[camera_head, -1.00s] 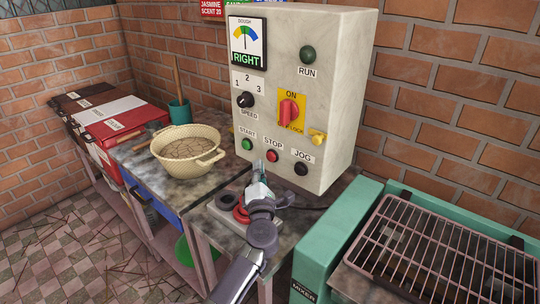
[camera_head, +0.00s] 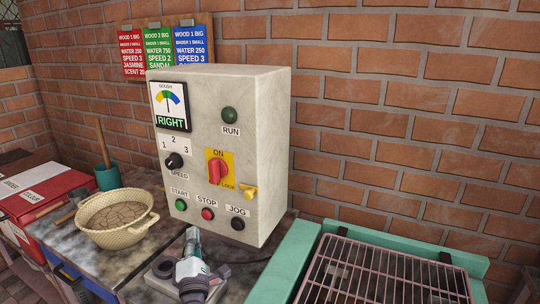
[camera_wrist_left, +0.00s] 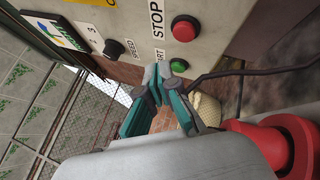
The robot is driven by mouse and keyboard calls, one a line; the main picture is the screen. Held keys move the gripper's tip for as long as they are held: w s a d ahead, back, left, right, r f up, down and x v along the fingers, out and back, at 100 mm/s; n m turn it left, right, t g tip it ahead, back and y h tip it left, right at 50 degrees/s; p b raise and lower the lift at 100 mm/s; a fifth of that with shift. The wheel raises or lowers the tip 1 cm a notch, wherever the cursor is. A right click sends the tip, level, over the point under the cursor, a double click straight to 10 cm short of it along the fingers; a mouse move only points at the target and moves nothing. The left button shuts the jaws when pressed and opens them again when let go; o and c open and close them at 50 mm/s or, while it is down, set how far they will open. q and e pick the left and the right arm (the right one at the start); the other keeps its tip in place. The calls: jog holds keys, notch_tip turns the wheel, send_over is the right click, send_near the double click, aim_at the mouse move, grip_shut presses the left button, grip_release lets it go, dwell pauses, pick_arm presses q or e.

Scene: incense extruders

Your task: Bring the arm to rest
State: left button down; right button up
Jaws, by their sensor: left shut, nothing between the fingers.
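My left gripper (camera_head: 193,240) is in front of the lower part of the grey control box (camera_head: 262,150), below its buttons. Its fingers are shut with nothing between them. In the left wrist view the gripper (camera_wrist_left: 165,72) shows close to the green START button (camera_wrist_left: 178,153) and the red STOP button (camera_wrist_left: 184,29), but I cannot tell that it touches either. The box carries a speed knob (camera_head: 174,161), a red switch (camera_head: 215,171), a JOG button (camera_head: 238,224) and a dark green RUN lamp (camera_head: 229,114). The dough gauge reads RIGHT. My right gripper is out of view.
A cream basket (camera_head: 117,238) of brown dough stands on the worn bench left of the box, with a teal cup (camera_head: 108,177) behind it. A red bin (camera_head: 45,203) is farther left. A teal mixer with a metal grille (camera_head: 380,270) stands at the right.

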pick_arm(q)
jog(key=s+d+m+t+h, duration=0.1)
jog(key=s+d+m+h, duration=0.3)
jog(key=d+m+h, duration=0.5)
jog(key=s+d+f+m+g+h, duration=0.3)
jog(key=s+f+m+g, duration=0.25)
jog(key=s+m, duration=0.2)
jog(key=s+d+f+m+g+h, duration=0.2)
jog(key=s+d+f+m+g, duration=0.15)
jog(key=s+f+m, duration=0.35)
jog(key=s+a+f+m+g+y, duration=0.35)
jog(key=s+a, duration=0.25)
jog(key=s, duration=0.4)
jog(key=s+a+f+m+g+y, duration=0.2)
jog(key=s+a+f+g+y, duration=0.25)
jog(key=s, duration=0.45)
notch_tip(320, 180, down, 24)
jog(key=s+g, duration=0.1)
jog(key=g, duration=0.1)
jog(key=s+a+f, duration=0.2)
jog(key=s+f, duration=0.6)
jog(key=s+a+f+g, duration=0.1)
jog(key=s+f, duration=0.7)
jog(key=shift+s+a+f+h, duration=0.3)
jog(key=shift+s+a+f, duration=0.05)
jog(key=shift+a+f, duration=0.05)
